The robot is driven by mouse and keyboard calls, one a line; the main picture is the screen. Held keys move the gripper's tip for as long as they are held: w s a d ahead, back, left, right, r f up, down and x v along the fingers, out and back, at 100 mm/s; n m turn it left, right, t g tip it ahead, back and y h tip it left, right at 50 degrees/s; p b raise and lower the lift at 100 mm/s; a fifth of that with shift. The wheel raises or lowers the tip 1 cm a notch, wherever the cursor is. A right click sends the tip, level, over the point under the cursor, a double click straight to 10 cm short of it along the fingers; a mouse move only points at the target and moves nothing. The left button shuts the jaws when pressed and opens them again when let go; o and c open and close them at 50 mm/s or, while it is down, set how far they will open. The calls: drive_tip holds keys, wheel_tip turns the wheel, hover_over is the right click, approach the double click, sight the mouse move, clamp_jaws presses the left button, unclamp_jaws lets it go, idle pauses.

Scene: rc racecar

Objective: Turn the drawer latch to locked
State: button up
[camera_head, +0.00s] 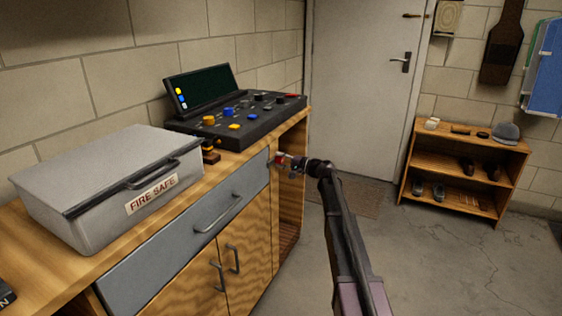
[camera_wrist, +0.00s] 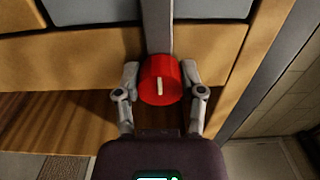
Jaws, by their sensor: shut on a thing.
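The drawer latch is a red round knob (camera_wrist: 160,80) with a white line, seen in the wrist view at the drawer's edge. The white line stands nearly upright in that view. My gripper (camera_wrist: 161,82) is shut on the knob, with one finger on each side of it. In the head view my gripper (camera_head: 284,160) is at the right end of the grey drawer (camera_head: 222,207), where a little of the red shows. The drawer sits flush in the wooden bench, with its bar handle (camera_head: 217,214) on the front.
A grey fire safe box (camera_head: 105,180) and a dark control panel (camera_head: 240,118) stand on the bench top. Cupboard doors (camera_head: 232,272) are below the drawer. A shoe shelf (camera_head: 462,170) stands by the far wall, right of a white door (camera_head: 362,90). The floor right of my arm is clear.

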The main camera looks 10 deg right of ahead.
drive_tip(key=shift+a, duration=0.15)
drive_tip(key=o, duration=1.1)
drive_tip(key=shift+o, duration=0.2)
drive_tip(key=shift+d, duration=0.2)
drive_tip(key=v, duration=1.2)
drive_tip(key=shift+s+a, duration=0.1)
drive_tip(key=shift+a, duration=0.1)
